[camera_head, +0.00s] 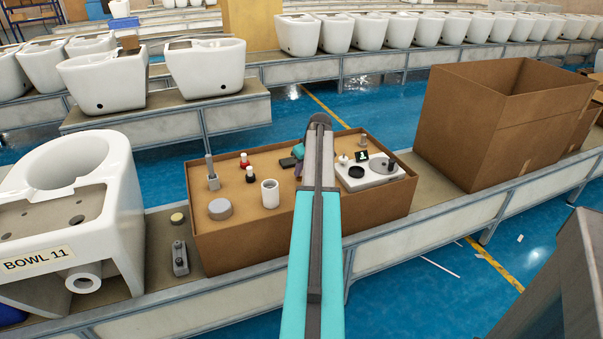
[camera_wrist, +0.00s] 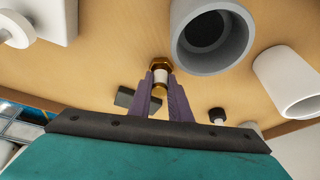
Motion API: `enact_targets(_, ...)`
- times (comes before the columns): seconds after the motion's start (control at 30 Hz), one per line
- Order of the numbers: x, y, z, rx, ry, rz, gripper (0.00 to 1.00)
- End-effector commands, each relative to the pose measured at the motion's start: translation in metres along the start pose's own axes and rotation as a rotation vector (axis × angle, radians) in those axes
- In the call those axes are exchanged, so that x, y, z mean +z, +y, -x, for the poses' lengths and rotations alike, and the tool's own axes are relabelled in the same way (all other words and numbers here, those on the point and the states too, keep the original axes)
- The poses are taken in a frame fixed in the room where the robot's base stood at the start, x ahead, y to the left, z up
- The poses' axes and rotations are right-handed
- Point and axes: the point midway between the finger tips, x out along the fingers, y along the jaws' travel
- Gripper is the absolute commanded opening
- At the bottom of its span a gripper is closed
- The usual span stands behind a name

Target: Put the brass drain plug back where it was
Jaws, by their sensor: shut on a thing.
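The brass drain plug (camera_wrist: 160,64) has a brass hexagonal end and a white middle. In the wrist view it sits between the two purple fingers of my gripper (camera_wrist: 161,82), which is shut on it. The brass end points away from the gripper, over the tan top of the cardboard box (camera_head: 300,240). I cannot tell whether the plug touches that surface. In the head view my arm hides the plug and most of my gripper; only a bit of purple finger (camera_head: 299,168) shows beside the arm.
On the box top are a white cup (camera_head: 270,194), a grey disc (camera_head: 220,209), small bottles (camera_head: 244,160), a grey post (camera_head: 212,175) and a white tray (camera_head: 388,180) with a black ring. A toilet bowl (camera_head: 120,190) stands left, a tall open carton (camera_head: 475,125) right.

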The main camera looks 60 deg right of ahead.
Motion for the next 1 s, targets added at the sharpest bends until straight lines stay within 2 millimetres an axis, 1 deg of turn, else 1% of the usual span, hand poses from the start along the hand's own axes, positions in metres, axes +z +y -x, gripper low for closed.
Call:
enact_targets(0.17,-0.002,0.0,0.004,0.0,0.001,0.0,0.0)
enact_targets(0.27,-0.005,0.0,0.01,0.0,0.001,0.001,0.0)
enact_targets(0.37,-0.009,0.0,0.019,0.0,0.001,0.001,0.0)
enact_targets(0.5,-0.014,0.001,0.035,0.001,0.001,0.001,0.0)
enact_targets(0.53,-0.006,0.002,0.037,0.0,0.0,-0.001,0.0)
enact_targets(0.67,0.017,0.01,0.048,0.002,0.0,-0.002,0.0)
enact_targets(1.0,0.078,0.035,0.081,0.001,0.001,-0.001,0.0)
